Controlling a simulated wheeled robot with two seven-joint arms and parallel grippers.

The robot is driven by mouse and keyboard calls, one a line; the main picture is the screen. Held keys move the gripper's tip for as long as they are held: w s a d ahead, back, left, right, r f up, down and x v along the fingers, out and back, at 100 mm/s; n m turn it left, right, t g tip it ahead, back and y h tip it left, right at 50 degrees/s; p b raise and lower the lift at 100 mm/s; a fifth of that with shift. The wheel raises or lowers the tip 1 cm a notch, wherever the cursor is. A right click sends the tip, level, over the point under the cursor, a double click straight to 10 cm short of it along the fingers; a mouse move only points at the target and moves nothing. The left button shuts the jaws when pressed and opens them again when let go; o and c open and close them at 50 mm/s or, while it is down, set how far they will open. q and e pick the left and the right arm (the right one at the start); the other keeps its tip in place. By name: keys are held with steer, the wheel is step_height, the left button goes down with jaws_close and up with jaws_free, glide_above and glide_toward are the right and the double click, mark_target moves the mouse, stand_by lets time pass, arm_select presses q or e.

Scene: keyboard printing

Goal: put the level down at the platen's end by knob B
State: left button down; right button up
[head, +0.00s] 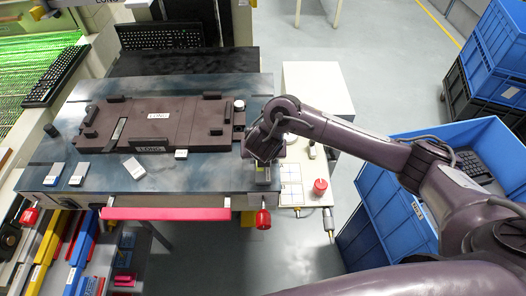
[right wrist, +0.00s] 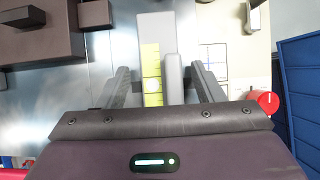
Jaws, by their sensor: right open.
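The level is a light grey block with a yellow-green face (right wrist: 152,75). In the right wrist view it lies between the fingers of my right gripper (right wrist: 163,90), with gaps on both sides. A narrower grey bar (right wrist: 172,78) is beside it. In the head view my right gripper (head: 263,163) is over the front right corner of the dark table, and only a yellow bit of the level (head: 262,176) shows below it. A dark brown fixture labelled LONG (head: 155,122), possibly the platen, lies mid-table. I cannot tell which knob is B. My left gripper is not in view.
Red knobs are at the table's front right (head: 263,219), front left (head: 30,216) and on the side stand (head: 320,186). A white card (head: 134,167) lies in front of the fixture. Blue crates (head: 385,220) stand at right. Black keyboards (head: 160,36) are behind.

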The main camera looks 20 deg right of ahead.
steer(key=p+v, duration=1)
steer(key=v, duration=0.2)
stand_by(0.3)
